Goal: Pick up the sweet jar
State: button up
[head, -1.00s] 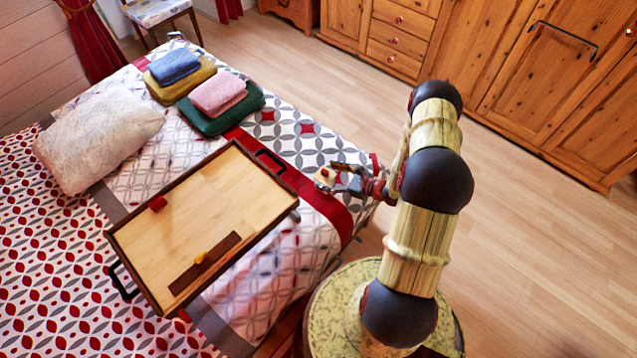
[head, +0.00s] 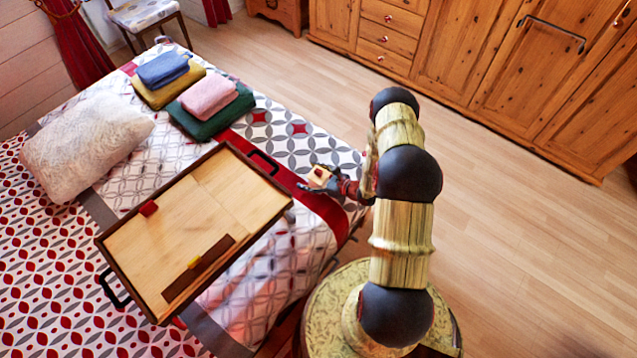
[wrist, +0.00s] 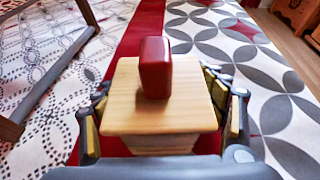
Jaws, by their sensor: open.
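The sweet jar (wrist: 157,98) is a pale wooden box with a flat square lid and a red knob on top. It stands upright on the bed's red stripe in the wrist view. In the head view the jar (head: 319,174) shows small at the bed's right side, partly hidden by my gripper. My gripper (wrist: 163,112) is open, with one finger on each side of the jar. I cannot tell whether either finger touches it. In the head view my gripper (head: 323,182) reaches in from the right, low over the bed.
A wooden tray (head: 222,187) with dark rims lies left of the jar, holding a small red piece and a dark strip with a yellow piece. Folded towels (head: 208,97) and a pillow (head: 86,146) lie farther back. Wooden cabinets (head: 470,70) line the far wall; the floor between is clear.

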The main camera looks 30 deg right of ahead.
jog(key=shift+c, duration=0.2)
jog(key=c, duration=1.6)
jog(key=shift+c, duration=0.4)
jog(key=shift+r, duration=0.1)
